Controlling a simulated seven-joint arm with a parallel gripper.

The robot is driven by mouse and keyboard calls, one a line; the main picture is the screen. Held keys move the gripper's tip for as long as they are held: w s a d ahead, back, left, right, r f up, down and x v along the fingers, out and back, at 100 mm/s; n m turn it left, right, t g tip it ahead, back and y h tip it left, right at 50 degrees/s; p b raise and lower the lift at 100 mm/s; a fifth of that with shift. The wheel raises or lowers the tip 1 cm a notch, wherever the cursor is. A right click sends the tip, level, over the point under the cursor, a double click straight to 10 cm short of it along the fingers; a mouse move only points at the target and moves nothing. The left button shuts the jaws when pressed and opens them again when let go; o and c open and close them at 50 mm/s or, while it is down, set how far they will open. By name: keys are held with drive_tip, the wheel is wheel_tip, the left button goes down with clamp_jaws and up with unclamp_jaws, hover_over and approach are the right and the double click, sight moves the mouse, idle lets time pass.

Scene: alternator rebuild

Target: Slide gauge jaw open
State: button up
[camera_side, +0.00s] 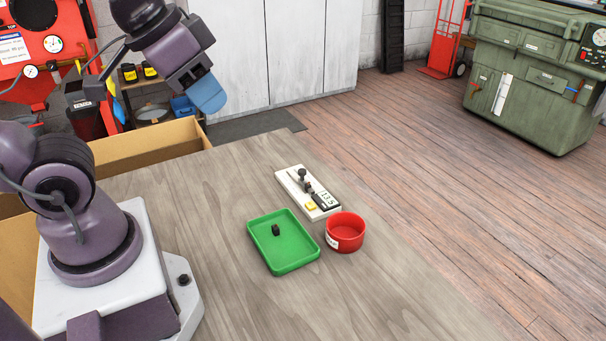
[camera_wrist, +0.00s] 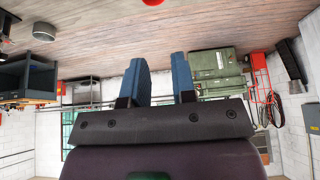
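The gauge (camera_side: 292,178) lies on the table: a white base with a small digital display, a black slider with an upright knob, and a yellow part near its front end. I cannot tell exactly how far apart its jaws are. My gripper (camera_side: 208,96) is raised high at the upper left, well apart from the gauge and above the table's far left edge. In the wrist view, the two blue fingers of my gripper (camera_wrist: 158,60) stand apart with nothing between them. The gauge is not in the wrist view.
A green tray (camera_side: 294,263) with a small black part (camera_side: 276,230) sits in front of the gauge. A red cup (camera_side: 345,233) with a white label stands close to the gauge's front end. The wooden table (camera_side: 200,205) is clear to the left. A cardboard box (camera_side: 150,145) stands beyond the table.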

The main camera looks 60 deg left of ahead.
drive_tip(key=o, duration=0.3)
drive_tip(key=shift+w+a+f+n+g, duration=0.15)
drive_tip(key=shift+w+a+f+g, duration=0.2)
drive_tip(key=shift+f, duration=0.2)
drive_tip(key=shift+w+a+f+n+g, duration=0.15)
drive_tip(key=shift+w+a+f+g, duration=0.1)
drive_tip(key=shift+w+f+g, duration=0.25)
drive_tip(key=shift+o, duration=0.2)
drive_tip(key=n+g, duration=0.2)
drive_tip(key=g, duration=0.2)
hover_over(302, 170)
wheel_tip(302, 170, down, 15)
wheel_tip(302, 170, down, 13)
drive_tip(key=shift+f, duration=0.1)
drive_tip(key=shift+c, duration=0.2)
